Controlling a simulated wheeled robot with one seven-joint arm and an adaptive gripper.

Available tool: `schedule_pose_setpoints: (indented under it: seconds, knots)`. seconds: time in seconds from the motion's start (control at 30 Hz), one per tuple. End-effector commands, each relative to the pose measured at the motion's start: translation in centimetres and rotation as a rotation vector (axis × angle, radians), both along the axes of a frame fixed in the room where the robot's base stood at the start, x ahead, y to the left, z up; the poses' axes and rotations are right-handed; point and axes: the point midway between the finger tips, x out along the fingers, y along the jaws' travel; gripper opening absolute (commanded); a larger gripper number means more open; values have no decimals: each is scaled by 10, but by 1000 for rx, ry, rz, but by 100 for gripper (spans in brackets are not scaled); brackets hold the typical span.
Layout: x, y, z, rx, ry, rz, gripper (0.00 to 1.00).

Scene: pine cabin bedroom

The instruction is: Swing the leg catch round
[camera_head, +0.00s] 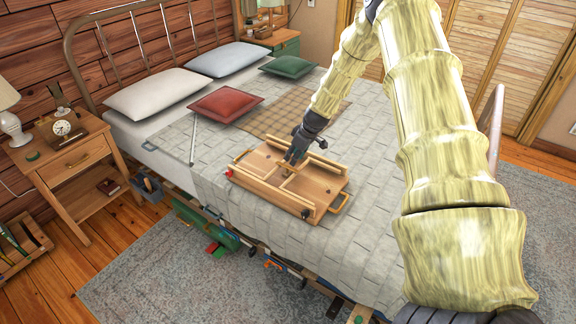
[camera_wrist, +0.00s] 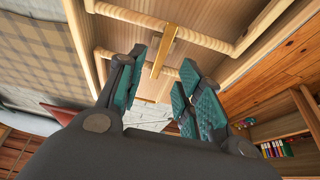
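A wooden bed tray (camera_head: 318,184) lies on the bed with its underside up and its leg frames folded against it. It also fills the top of the wrist view (camera_wrist: 215,15). A brass-coloured bar, the leg catch (camera_wrist: 164,48), lies across a leg rail (camera_wrist: 120,13) in the wrist view. My gripper (camera_head: 291,158) is over the middle of the tray, pointing down. In the wrist view its teal-padded fingers (camera_wrist: 162,68) are apart, with the catch appearing between them. I cannot tell whether either finger touches it.
Pillows, a red cushion (camera_head: 226,104) and a green cushion (camera_head: 287,67) lie toward the headboard. A nightstand (camera_head: 75,165) with a clock stands left. The grey quilt (camera_head: 370,150) right of the tray is clear.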

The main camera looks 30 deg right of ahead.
Motion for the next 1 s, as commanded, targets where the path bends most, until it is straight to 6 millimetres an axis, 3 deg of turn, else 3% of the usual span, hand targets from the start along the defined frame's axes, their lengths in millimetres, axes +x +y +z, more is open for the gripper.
schedule_pose_setpoints:
  seconds: [0.5,1.0]
  knots:
    - [21,11,-52,-1,1,4,36]
    - [27,14,-66,0,-1,4,36]
